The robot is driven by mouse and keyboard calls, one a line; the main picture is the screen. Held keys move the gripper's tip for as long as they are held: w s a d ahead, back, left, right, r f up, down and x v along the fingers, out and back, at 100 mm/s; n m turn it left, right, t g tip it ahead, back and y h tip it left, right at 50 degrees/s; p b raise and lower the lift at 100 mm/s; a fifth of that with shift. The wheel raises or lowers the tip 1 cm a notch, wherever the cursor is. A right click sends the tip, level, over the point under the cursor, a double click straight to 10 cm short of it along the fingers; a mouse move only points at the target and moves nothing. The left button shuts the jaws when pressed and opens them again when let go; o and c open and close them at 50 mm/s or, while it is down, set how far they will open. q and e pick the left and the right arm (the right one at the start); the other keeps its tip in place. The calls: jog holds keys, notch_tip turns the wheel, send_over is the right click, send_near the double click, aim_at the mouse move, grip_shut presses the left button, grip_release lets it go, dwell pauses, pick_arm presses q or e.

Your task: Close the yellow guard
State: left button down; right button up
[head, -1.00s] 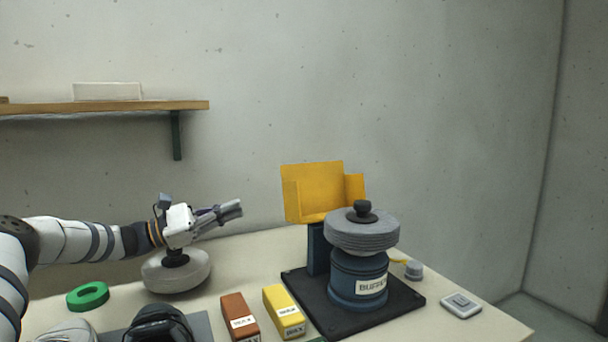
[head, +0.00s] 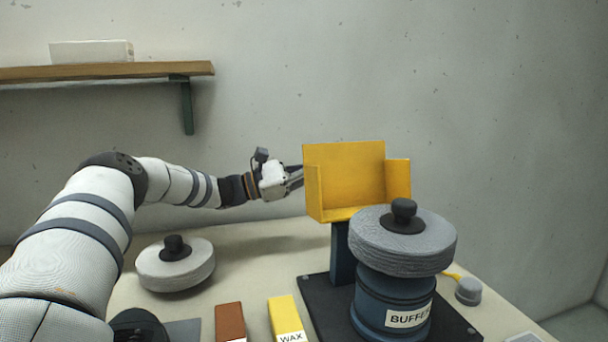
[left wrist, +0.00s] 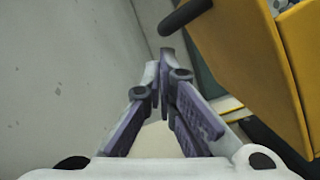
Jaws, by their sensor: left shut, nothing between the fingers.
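The yellow guard (head: 345,177) stands raised on a dark post at the back of the buffer (head: 392,300), behind and above its grey wheel (head: 402,243). My left gripper (head: 299,179) is shut and empty, just left of the guard, with its fingertips at the guard's left side. I cannot tell from the head view whether they touch it. In the left wrist view the shut fingers (left wrist: 160,75) point past the guard (left wrist: 245,55), which fills the upper right. My right gripper is in neither view.
A spare grey wheel (head: 176,268) lies on the table left of the buffer. A brown block (head: 229,320) and a yellow wax block (head: 285,318) sit in front. The wall is close behind the guard.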

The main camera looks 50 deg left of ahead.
pick_arm(q)
jog(key=shift+w+d+r, duration=0.2)
jog(key=shift+w+d, duration=0.1)
jog(key=shift+w, duration=0.2)
jog(key=shift+r, duration=0.1)
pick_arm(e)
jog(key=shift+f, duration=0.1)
